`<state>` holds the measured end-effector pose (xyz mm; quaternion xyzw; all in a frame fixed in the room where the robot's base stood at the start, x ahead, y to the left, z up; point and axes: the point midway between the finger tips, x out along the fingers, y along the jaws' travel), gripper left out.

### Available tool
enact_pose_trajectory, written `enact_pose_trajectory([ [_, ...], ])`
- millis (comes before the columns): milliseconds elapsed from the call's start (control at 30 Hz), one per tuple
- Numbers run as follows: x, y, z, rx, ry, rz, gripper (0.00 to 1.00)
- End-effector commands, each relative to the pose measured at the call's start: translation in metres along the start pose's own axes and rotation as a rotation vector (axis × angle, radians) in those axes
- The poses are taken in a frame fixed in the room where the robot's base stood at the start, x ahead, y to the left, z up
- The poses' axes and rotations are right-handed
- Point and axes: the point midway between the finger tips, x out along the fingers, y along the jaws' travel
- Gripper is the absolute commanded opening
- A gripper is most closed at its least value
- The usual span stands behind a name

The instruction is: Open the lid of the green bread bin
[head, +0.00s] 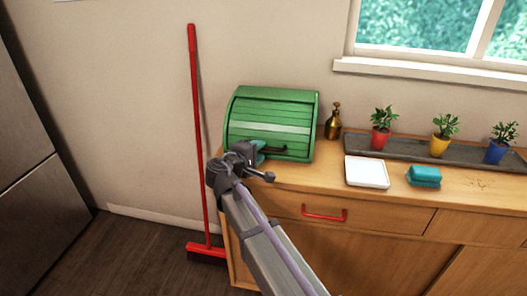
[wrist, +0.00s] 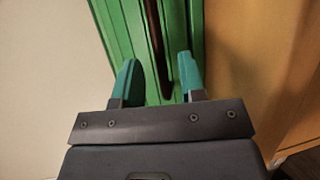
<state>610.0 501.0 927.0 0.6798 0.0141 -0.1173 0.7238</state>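The green bread bin (head: 275,112) stands on the left end of the wooden counter, its slatted roll lid down. A dark handle (head: 272,149) runs along the lower front of the lid. My gripper (head: 260,148) is at the bin's lower front, by the left part of the handle. In the wrist view my gripper (wrist: 157,80) has its two teal fingertips apart, with the dark handle (wrist: 157,45) running into the gap between them. Whether a fingertip touches the handle I cannot tell.
A white tray (head: 366,172), teal sponges (head: 424,176) and potted plants on a dark tray (head: 410,149) are farther right. A red broom (head: 197,130) leans on the wall at left.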

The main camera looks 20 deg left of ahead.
Motion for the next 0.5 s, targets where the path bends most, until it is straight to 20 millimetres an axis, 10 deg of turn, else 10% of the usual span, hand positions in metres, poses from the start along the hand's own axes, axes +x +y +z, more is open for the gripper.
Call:
enact_pose_trajectory([
  [500, 0.033, 0.0, 0.0, 0.001, 0.0, 0.0, 0.34],
])
